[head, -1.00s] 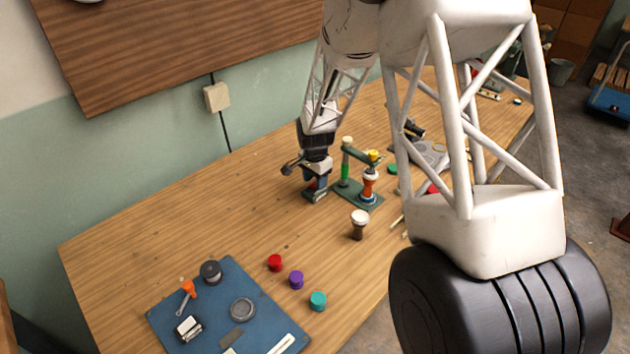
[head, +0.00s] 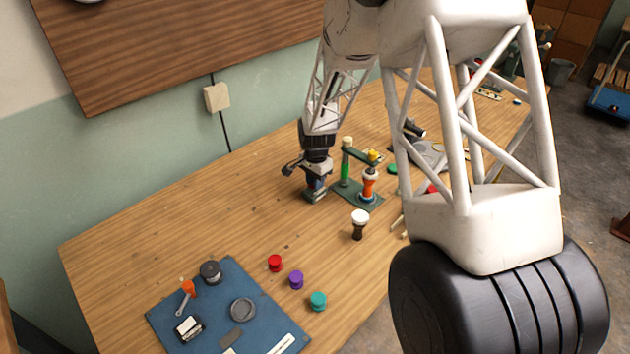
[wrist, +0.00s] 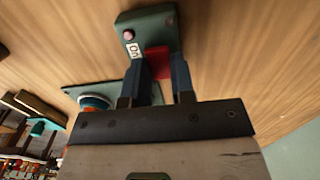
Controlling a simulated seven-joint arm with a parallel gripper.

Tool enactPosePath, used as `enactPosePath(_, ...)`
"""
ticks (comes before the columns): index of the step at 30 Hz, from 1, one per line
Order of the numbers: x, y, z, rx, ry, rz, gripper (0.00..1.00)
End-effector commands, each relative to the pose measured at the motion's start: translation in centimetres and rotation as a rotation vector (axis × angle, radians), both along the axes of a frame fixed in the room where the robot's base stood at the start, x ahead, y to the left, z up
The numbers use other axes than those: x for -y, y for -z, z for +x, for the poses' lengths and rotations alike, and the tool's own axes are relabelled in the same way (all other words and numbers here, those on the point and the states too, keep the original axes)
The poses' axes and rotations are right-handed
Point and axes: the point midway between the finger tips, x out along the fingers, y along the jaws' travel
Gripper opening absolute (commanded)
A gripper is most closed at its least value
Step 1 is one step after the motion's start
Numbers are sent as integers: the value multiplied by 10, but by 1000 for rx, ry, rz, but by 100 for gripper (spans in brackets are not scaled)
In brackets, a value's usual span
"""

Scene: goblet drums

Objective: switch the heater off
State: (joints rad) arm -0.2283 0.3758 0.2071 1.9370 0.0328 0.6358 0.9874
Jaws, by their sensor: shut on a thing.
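A small dark green switch box (wrist: 150,25) lies on the table and carries a white label that seems to read "On", a small pinkish lamp (wrist: 129,36) and a red switch part (wrist: 157,61). In the wrist view my gripper (wrist: 160,78) has its two blue fingers on either side of the red part, shut on it. The fingers partly hide the red part, so I cannot tell its position. In the head view my gripper (head: 316,184) points down onto the green box (head: 315,196), left of the stand.
A green stand (head: 358,193) with an orange and white goblet drum (head: 369,184) is close on the right. A brown and white goblet drum (head: 359,225) stands in front. Red, purple and teal spools and a blue mat (head: 255,278) are nearer. The table's left is clear.

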Motion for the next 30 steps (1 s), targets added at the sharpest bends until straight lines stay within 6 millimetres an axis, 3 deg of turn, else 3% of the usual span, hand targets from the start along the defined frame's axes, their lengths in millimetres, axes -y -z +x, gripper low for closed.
enactPosePath(23, 4, 1, 3, -130, 0, 132, 0)
enactPosePath(24, 4, 1, 3, -130, 0, 132, 29)
enactPosePath(28, 4, 1, 3, -129, 0, 131, 49)
enactPosePath(30, 4, 1, 3, -129, 0, 131, 49)
